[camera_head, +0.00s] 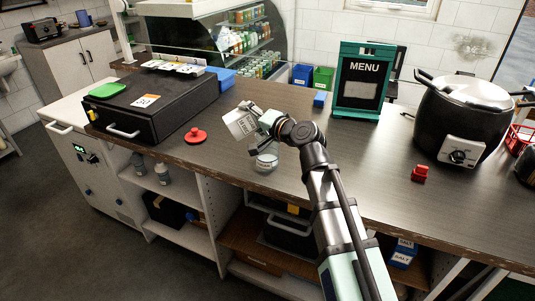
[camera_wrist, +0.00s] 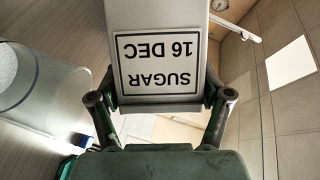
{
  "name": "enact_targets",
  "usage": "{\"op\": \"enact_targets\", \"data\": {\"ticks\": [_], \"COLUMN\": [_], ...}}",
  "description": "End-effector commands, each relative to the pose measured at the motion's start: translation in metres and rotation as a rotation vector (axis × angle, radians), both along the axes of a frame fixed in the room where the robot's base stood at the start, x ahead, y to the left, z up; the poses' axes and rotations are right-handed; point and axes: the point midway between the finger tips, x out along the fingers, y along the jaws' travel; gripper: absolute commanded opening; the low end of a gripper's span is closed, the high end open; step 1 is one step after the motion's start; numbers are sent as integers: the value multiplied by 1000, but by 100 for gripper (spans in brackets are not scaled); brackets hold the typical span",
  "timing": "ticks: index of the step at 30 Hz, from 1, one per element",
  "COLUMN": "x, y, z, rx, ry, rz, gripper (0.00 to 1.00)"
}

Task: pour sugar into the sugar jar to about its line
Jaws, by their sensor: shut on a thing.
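A white sugar container (camera_head: 239,123), labelled "SUGAR 16 DEC", is held tilted above the counter. Its label (camera_wrist: 158,66) reads upside down in the wrist view. My gripper (camera_head: 259,121) is shut on the container, with a finger on each side of it in the wrist view (camera_wrist: 160,100). A large part of a clear round vessel, which looks like this jar (camera_wrist: 30,88), shows at the left of the wrist view.
A red lid-like piece (camera_head: 196,135) lies on the counter (camera_head: 230,175) left of the jar. A black box (camera_head: 150,108) stands further left. A green menu stand (camera_head: 362,82), a red object (camera_head: 419,173) and a large black cooker (camera_head: 462,120) are to the right.

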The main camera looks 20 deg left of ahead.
Motion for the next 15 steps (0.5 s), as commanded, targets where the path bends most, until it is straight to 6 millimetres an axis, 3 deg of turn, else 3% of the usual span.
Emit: {"op": "enact_targets", "data": {"ticks": [15], "x": [0], "y": [0], "z": [-1], "rx": [21], "ry": [16], "rz": [0], "gripper": [32]}}
